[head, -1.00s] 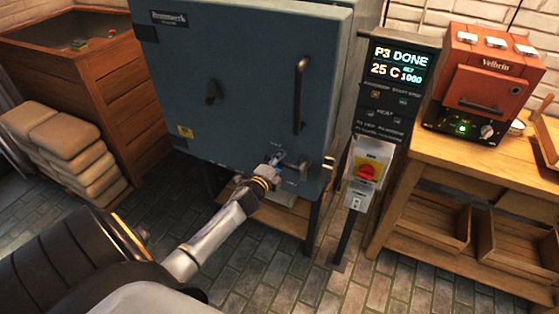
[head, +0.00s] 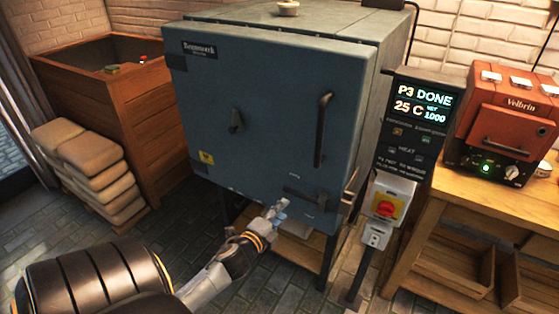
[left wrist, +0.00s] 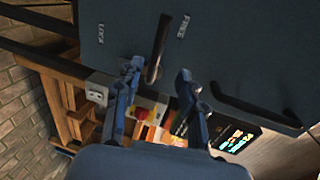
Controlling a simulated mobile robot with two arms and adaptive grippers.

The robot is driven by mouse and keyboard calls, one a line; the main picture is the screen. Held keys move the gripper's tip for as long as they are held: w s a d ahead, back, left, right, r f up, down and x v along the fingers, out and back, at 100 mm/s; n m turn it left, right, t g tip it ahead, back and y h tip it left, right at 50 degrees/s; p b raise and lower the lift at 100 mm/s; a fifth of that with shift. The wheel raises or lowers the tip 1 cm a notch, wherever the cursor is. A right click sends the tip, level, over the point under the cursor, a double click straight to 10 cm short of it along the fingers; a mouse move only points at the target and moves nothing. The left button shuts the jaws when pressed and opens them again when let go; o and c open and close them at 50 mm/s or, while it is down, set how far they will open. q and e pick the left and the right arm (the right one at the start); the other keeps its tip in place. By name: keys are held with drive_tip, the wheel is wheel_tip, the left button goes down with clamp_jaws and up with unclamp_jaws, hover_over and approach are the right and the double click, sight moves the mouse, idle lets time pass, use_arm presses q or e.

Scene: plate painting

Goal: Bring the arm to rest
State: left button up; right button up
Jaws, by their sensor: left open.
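My left gripper (head: 275,212) is in front of the lower part of the blue-grey kiln door (head: 265,105). In the left wrist view its two fingers (left wrist: 157,76) are spread apart with nothing held between them. The dark latch lever (head: 305,199) is on the lower right of the door, just right of and above the fingertips in the head view. In the left wrist view the lever (left wrist: 158,48) shows beyond the fingers, between the words LOCK and FREE; it looks apart from them. The door looks shut. My right gripper is not in view.
A control panel (head: 413,135) reads P3 DONE, 25 C. Below it is a red-and-yellow switch box (head: 387,205). A wooden bench (head: 445,195) with an orange kiln (head: 510,120) stands right. Stacked sacks (head: 90,160) and a wooden bin (head: 140,140) are left.

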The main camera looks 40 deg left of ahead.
use_arm(q)
drive_tip(key=shift+s, duration=0.2)
idle(0.4)
drive_tip(key=s+d+f+n+g+h, duration=0.15)
drive_tip(key=s+f, duration=0.25)
drive_tip(key=f, duration=0.5)
drive_tip(key=s+d+f+n+g, duration=0.3)
drive_tip(key=s+f, duration=0.1)
drive_tip(key=f, duration=0.5)
drive_tip(key=s+d+f+n+g, duration=0.2)
drive_tip(key=s+f, duration=0.1)
drive_tip(key=f, duration=0.6)
drive_tip(key=s+d+f+n+g, duration=0.2)
drive_tip(key=s+d+f, duration=0.2)
drive_tip(key=s, duration=0.5)
drive_tip(key=s+d+f+n+g+h, duration=0.1)
drive_tip(key=s+d+f+n+g, duration=0.1)
drive_tip(key=s+f, duration=0.6)
drive_tip(key=s+d+f+n+g+h, duration=0.1)
drive_tip(key=s+d+f+g, duration=0.3)
drive_tip(key=s, duration=0.7)
wheel_tip(320, 180, down, 2)
drive_tip(key=shift+s+d+f+n, duration=0.1)
drive_tip(key=shift+s+d+n, duration=0.2)
drive_tip(key=shift+d+n, duration=0.65)
